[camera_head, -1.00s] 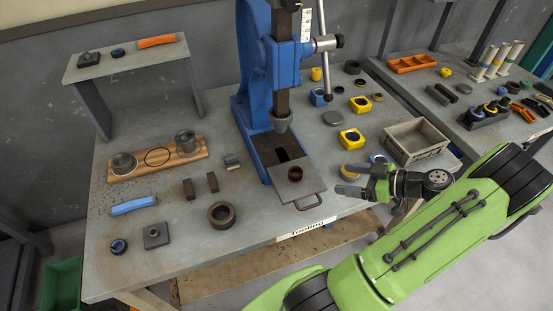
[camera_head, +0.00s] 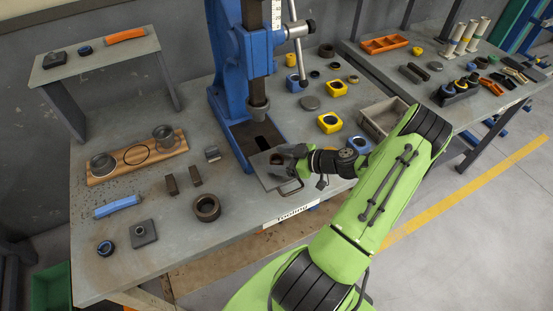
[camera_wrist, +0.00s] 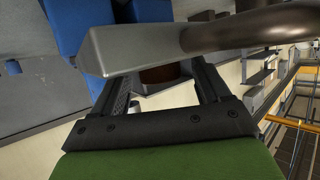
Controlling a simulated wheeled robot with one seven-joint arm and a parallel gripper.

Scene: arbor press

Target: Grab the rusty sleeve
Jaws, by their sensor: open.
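The rusty sleeve (camera_head: 277,159) is a small dark brown ring on the grey plate (camera_head: 258,168) at the front of the blue press. My gripper (camera_head: 287,160) is open at the sleeve, coming in from the right, and partly hides it in the head view. In the wrist view, the brown side of the sleeve (camera_wrist: 160,74) shows between the two spread fingers of my gripper (camera_wrist: 160,85). A large grey and brown bar crosses in front and hides its upper part. I cannot tell whether a finger touches the sleeve.
The blue press (camera_head: 228,75) and its ram (camera_head: 258,100) stand just behind and above. A larger rusty ring (camera_head: 206,208) lies front left. Yellow blocks (camera_head: 329,122) and a grey bin (camera_head: 374,123) are to the right. The bench front left is partly clear.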

